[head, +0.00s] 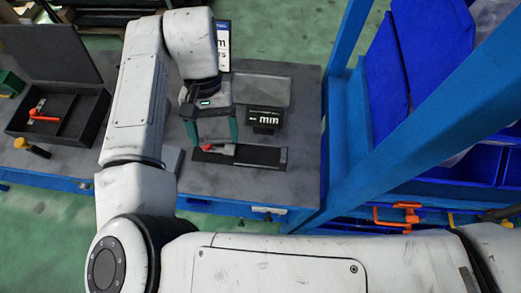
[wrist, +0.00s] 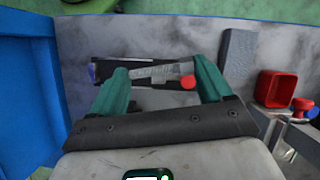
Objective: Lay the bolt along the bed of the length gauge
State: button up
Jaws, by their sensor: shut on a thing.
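The length gauge (head: 260,156) is a low dark bed with a red knob, near the front of the grey bench in the head view. Its blocky "mm" display (head: 266,119) stands just behind it. My gripper (head: 213,143) points down over the left part of the gauge, its teal fingers on either side of the red knob. In the wrist view, a grey, ridged piece that looks like the bolt (wrist: 152,72) spans between the fingertips, which are shut on it. It lines up with the gauge bed. I cannot tell whether it touches the bed.
An open black case (head: 88,118) with an orange-red tool stands at the bench's left. A yellow-handled tool (head: 33,147) lies before it. A grey tray (head: 262,88) and an "mm" sign (head: 223,45) are behind the gauge. A blue rack (head: 345,140) closes off the right.

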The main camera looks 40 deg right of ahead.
jog(key=s+a+m, duration=0.2)
jog(key=s+a, duration=0.2)
jog(key=s, duration=0.5)
jog(key=b, duration=0.9)
send_over(258, 156)
jog(key=shift+t+y, duration=0.3)
jog(key=f, duration=0.8)
jog(key=shift+w+a+f, duration=0.2)
jog(key=shift+w+d+f, duration=0.1)
jog(key=shift+d+f, duration=0.05)
jog(key=shift+d, duration=0.1)
jog(key=shift+w+d+f+b, duration=0.1)
jog(key=shift+d+f+b, duration=0.15)
jog(key=shift+b, duration=0.35)
notch_tip(258, 156, down, 4)
jog(key=b, duration=0.4)
jog(key=shift+d+r+b, duration=0.15)
jog(key=shift+r+b, duration=0.1)
jog(key=shift+b, duration=0.1)
jog(key=o, duration=1.3)
